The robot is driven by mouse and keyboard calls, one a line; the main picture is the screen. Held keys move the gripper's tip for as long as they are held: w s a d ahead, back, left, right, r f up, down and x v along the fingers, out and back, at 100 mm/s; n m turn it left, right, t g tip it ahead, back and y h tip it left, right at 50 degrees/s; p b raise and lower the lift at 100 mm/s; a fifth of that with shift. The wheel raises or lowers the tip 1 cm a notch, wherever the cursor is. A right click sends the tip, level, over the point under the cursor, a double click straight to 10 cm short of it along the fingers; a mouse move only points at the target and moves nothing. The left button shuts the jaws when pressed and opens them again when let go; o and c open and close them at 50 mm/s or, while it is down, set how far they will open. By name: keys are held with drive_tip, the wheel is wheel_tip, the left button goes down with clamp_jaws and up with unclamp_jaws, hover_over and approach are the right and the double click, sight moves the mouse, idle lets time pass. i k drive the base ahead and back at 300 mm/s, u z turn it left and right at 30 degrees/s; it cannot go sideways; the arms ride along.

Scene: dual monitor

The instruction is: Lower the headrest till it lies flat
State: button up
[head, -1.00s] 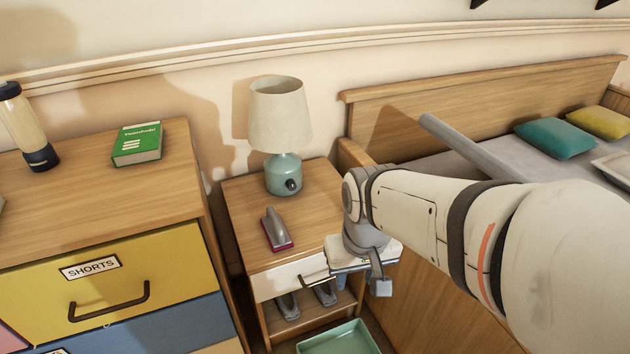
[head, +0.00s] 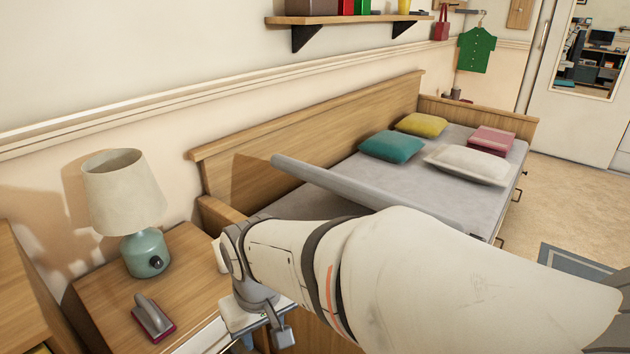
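The headrest (head: 345,188) is the grey end section of the daybed's mattress nearest the nightstand. It is tilted up, its raised edge standing above the flat mattress (head: 455,200). My arm crosses in front of it and hides its lower part. My gripper (head: 268,330) is at the bottom of the view, beside the nightstand's front, to the left of and lower than the headrest, and apart from it. Its fingers are partly hidden and cut off, so I cannot tell whether they are open or shut.
The nightstand (head: 100,290) holds a lamp (head: 125,205) and a grey, maroon-based object (head: 153,318). Teal (head: 392,146), yellow (head: 422,124), red (head: 492,140) and white (head: 470,165) pillows lie on the flat mattress. The wooden backrest (head: 310,125) runs along the wall. Open floor (head: 570,195) lies at right.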

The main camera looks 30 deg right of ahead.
sight(389, 201)
drive_tip(key=z, duration=0.2)
drive_tip(key=k, duration=1.6)
drive_tip(key=z, duration=1.3)
drive_tip(key=i, duration=1.2)
drive_tip(key=u, duration=0.05)
